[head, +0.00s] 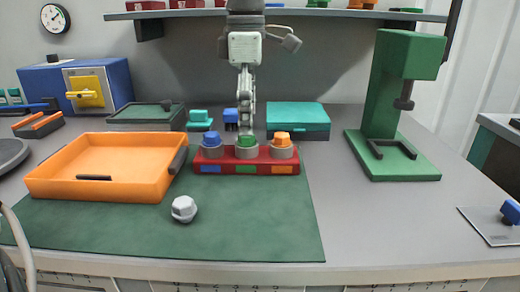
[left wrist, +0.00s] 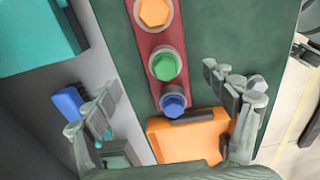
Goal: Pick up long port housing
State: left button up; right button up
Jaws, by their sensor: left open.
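The long port housing, a red bar (head: 231,166), lies on the back of the green mat. Three grey round ports on it carry blue, green and orange caps. In the left wrist view the red bar (left wrist: 146,36) runs between the spread fingers. My left gripper (head: 246,122) hangs from above over the middle of the bar, seen edge-on. In the left wrist view my left gripper (left wrist: 160,82) is open and empty, one finger to each side of the bar. Its exact height above the bar is hard to tell. My right gripper is not in view.
An orange tray (head: 58,186) stands close to the bar's left end. A teal box (head: 298,118) and small blue block (head: 231,115) stand behind it. A grey hex nut (head: 184,209) lies in front. A green press (head: 388,100) stands right. The mat's front right is clear.

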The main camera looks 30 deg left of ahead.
aim_at(248, 147)
pick_arm(q)
jog(key=f, duration=0.3)
jog(key=shift+s, duration=0.4)
notch_tip(248, 147, down, 4)
jog(key=shift+r+p, duration=0.25)
jog(key=shift+p, duration=0.2)
jog(key=shift+f, duration=0.3)
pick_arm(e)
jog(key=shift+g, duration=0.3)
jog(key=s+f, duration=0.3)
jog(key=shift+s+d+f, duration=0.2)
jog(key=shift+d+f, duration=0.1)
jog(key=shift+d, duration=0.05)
pick_arm(q)
jog(key=shift+c, duration=0.2)
grip_shut()
jog(key=shift+w+r, duration=0.2)
jog(key=shift+r, duration=0.05)
